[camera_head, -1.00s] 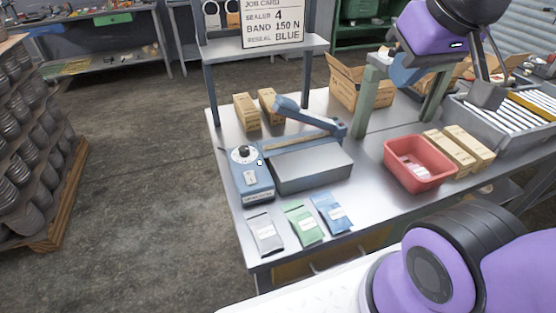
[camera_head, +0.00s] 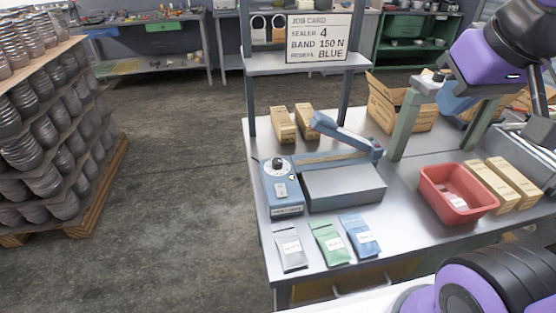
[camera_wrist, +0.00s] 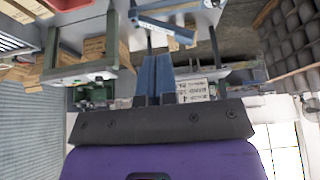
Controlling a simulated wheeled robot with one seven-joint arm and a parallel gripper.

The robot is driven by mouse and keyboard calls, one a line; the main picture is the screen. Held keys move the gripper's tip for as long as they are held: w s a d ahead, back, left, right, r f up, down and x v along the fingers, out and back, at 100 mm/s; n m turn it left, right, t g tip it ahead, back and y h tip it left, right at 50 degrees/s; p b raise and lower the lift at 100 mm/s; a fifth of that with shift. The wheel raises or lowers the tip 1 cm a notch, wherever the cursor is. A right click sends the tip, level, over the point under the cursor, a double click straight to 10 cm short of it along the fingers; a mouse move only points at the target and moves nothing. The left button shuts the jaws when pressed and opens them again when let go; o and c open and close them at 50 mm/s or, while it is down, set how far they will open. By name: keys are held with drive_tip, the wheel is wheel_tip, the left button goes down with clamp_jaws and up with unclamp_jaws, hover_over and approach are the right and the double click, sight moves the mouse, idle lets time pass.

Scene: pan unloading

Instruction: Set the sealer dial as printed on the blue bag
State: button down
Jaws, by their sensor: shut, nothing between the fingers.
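The sealer (camera_head: 345,188) stands on the metal table with its blue lever arm raised at an angle. Its dial (camera_head: 278,165), black knob on a white face, is on the blue control box at its left; the setting is too small to read. The blue bag (camera_head: 358,236) lies near the table's front edge, right of a green and a grey bag; its label print is unreadable. My gripper shows in the wrist view (camera_wrist: 157,72), its blue fingers together and empty, well away from dial and bag. In the head view my arm is at upper right.
A job card (camera_head: 319,38) above the table reads sealer 4, band 150 N, reseal blue. A red bin (camera_head: 457,207), cartons (camera_head: 498,184) and a green post (camera_head: 408,125) stand on the right. Small boxes (camera_head: 283,124) sit behind the sealer. Space above the bags is clear.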

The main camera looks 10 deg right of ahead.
drive_tip(key=c, duration=1.3)
unclamp_jaws()
drive_tip(key=shift+w, duration=0.2)
drive_tip(key=o, duration=0.5)
drive_tip(key=w, duration=0.1)
drive_tip(key=w+m, duration=0.1)
drive_tip(key=shift+w+a+r, duration=0.1)
drive_tip(key=shift+w+a, duration=0.2)
drive_tip(key=shift+a, duration=0.1)
drive_tip(key=m+g, duration=0.5)
drive_tip(key=m, duration=1)
hover_over(278, 160)
wheel_tip(278, 160, down, 22)
drive_tip(key=f, duration=0.1)
wheel_tip(278, 160, down, 10)
drive_tip(key=shift+f, duration=0.1)
drive_tip(key=shift+c, duration=0.3)
